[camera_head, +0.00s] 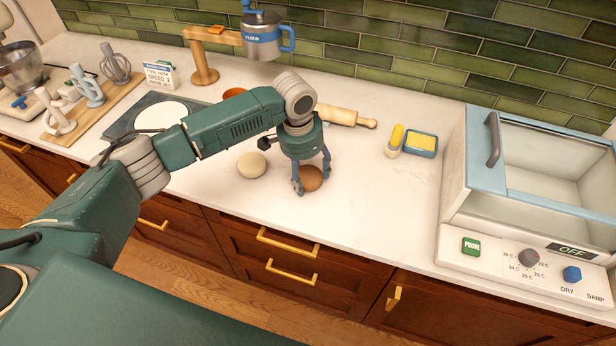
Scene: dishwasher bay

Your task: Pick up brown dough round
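The brown dough round (312,182) sits on the white counter. My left gripper (312,186) points down at it, with its fingers spread around the dough. One finger stands at the dough's left and another shows at its upper right. I see no clear sign that the fingers press on it. A pale dough round (252,165) lies on the counter to the left of the gripper. My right gripper is not in view.
A rolling pin (340,116) lies behind the gripper. A proving box (545,170) stands at the far right. The counter between is clear.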

